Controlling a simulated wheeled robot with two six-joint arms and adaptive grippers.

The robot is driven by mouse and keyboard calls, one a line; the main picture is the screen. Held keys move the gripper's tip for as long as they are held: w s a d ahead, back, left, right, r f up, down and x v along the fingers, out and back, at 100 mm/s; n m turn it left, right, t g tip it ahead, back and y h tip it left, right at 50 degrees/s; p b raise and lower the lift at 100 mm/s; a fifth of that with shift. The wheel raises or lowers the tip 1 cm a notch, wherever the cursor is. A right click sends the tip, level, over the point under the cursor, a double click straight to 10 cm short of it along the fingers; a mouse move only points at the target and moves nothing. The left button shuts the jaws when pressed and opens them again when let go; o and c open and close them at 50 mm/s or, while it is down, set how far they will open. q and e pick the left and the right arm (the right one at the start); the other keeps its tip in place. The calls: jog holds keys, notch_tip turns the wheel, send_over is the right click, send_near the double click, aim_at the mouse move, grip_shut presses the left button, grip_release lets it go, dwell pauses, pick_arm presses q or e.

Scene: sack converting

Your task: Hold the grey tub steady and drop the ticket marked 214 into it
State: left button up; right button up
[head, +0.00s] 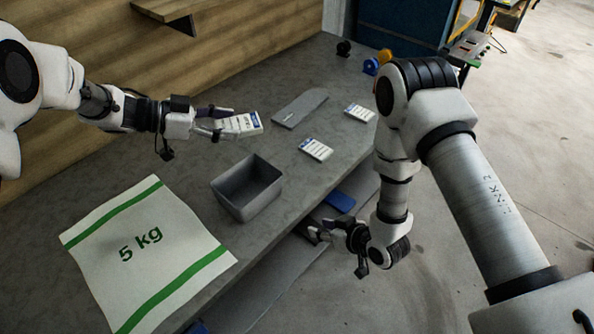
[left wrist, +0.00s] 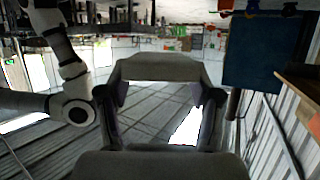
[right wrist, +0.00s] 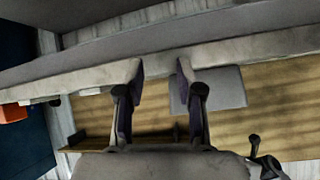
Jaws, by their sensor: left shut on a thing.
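The grey tub (head: 232,197) stands open and upright on the grey bench near its front edge. My left gripper (head: 222,126) is shut on a white ticket with a blue edge (head: 243,124), held behind the tub and slightly left of its middle. The number on this ticket is too small to read. Two similar tickets lie on the bench, one nearer (head: 315,149) and one farther back (head: 359,112); their numbers are unreadable too. My right gripper (head: 316,233) is open and empty, right of the tub, apart from it. Its parted fingers show in the right wrist view (right wrist: 160,72).
A white sack marked 5 kg (head: 144,250) lies left of the tub. Blue and black rolls (head: 371,66) stand at the bench's far end. A wooden wall (head: 90,60) runs behind; a lower shelf sits under the front edge.

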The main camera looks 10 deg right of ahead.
aim_at(268, 162)
jog(key=w+a+r+n+t+y, duration=0.3)
jog(key=w+a+r, duration=0.1)
jog(key=w+r, duration=0.6)
jog(key=x, duration=1.1)
jog(key=shift+a+r, duration=0.15)
jog(key=shift+a, duration=0.15)
grip_shut()
